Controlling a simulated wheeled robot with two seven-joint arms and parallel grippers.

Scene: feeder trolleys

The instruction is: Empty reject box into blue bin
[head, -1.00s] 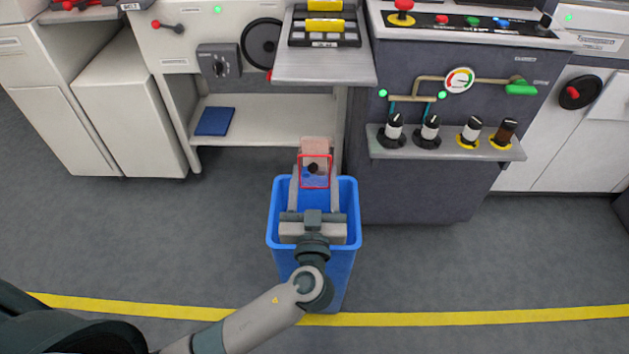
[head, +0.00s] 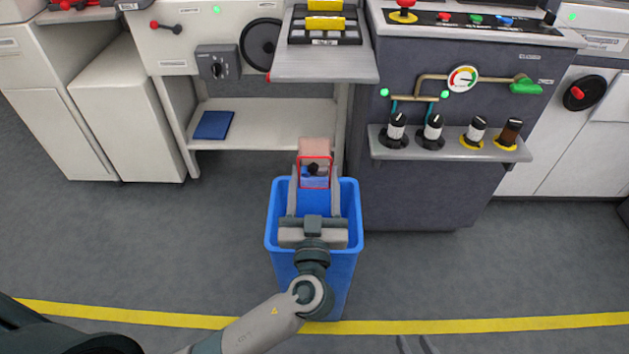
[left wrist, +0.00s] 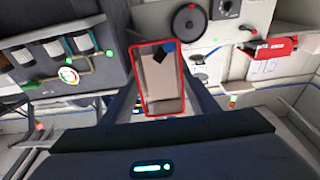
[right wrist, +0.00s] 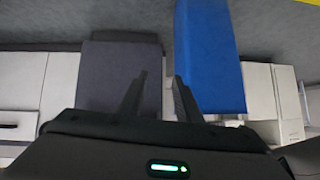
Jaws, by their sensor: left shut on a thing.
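The reject box (head: 315,149) is a small see-through box with a red rim. My left gripper (head: 315,174) is shut on it, with a finger on each side, above the far edge of the blue bin (head: 347,270). The box is tilted, its red-rimmed mouth facing back toward the gripper; the mouth also shows in the left wrist view (left wrist: 163,95). A small dark thing (head: 312,169) shows at the box; I cannot tell whether it is inside. The bin stands upright on the floor; its bottom is hidden.
A grey machine (head: 425,190) with a gauge and several bottles on a ledge stands right of the bin. A white bench with a low shelf (head: 265,125) holding a blue flat item (head: 213,124) stands behind left. The floor (head: 150,240) left of the bin is clear.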

